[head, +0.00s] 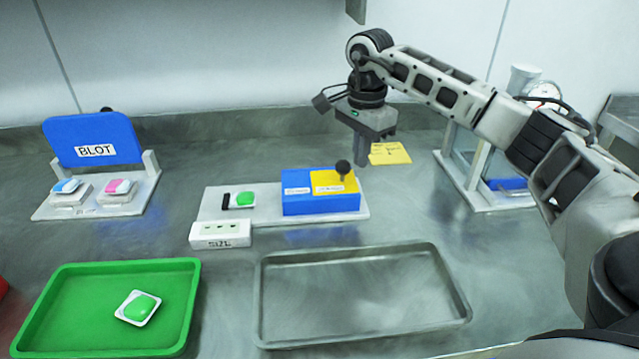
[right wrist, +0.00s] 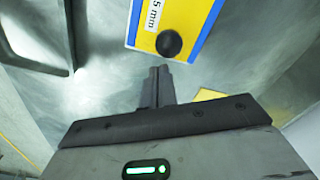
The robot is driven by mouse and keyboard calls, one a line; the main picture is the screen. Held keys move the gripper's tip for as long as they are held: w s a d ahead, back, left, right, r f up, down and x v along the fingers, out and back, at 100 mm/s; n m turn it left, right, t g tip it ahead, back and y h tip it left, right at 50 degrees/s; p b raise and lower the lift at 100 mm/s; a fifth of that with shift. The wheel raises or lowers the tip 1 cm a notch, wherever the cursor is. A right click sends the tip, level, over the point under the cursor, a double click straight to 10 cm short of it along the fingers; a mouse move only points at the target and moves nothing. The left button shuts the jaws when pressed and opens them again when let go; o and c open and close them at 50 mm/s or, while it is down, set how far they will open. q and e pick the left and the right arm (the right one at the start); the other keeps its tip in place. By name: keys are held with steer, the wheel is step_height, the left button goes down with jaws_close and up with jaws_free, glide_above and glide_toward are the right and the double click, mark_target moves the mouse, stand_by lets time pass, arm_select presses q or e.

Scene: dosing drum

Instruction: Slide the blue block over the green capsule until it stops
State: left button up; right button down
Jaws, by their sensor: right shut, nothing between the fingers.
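The blue block (head: 320,205) sits on the right part of a white base plate (head: 210,205). It has a yellow panel and a black knob (head: 343,167) on top; the yellow panel and knob also show in the right wrist view (right wrist: 169,43). The green capsule (head: 245,199) lies on the plate to the left of the block, beside a black piece, uncovered. My right gripper (head: 361,155) is shut and empty, above and behind the knob, apart from it. In the right wrist view its closed fingers (right wrist: 155,75) point toward the knob. My left gripper is out of view.
A white SIZE block (head: 220,234) stands at the plate's front left. A green tray (head: 60,290) holds a capsule pack; an empty metal tray (head: 262,300) lies in front. The blue BLOT stand (head: 95,140) is at left, a glass-sided device (head: 470,185) at right, a yellow note (head: 391,154) behind.

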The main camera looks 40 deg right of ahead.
mark_target(284, 185)
steer(key=shift+f+b, duration=0.75)
steer(key=shift+f, duration=0.75)
steer(key=shift+f, duration=0.2)
steer(key=shift+a, duration=0.1)
steer(key=shift+w+a+p, duration=0.3)
steer(key=shift+w+a, duration=0.3)
steer(key=shift+a, duration=0.45)
steer(key=shift+w+a+p, duration=0.3)
steer(key=shift+w+a, duration=0.25)
steer(key=shift+a, duration=0.5)
steer(key=shift+w+a+p, duration=0.3)
steer(key=shift+w+a, duration=0.3)
steer(key=shift+a, duration=0.45)
steer(key=shift+w+a, duration=0.4)
steer(key=shift+a, duration=0.25)
steer(key=shift+w+a, duration=0.35)
steer(key=shift+a, duration=0.3)
steer(key=shift+w+a, duration=0.45)
steer(key=shift+a, duration=0.4)
steer(key=shift+w+a, duration=0.45)
steer(key=shift+a, duration=0.35)
steer(key=shift+w+a, duration=0.3)
steer(key=shift+a, duration=0.25)
steer(key=shift+d, duration=0.1)
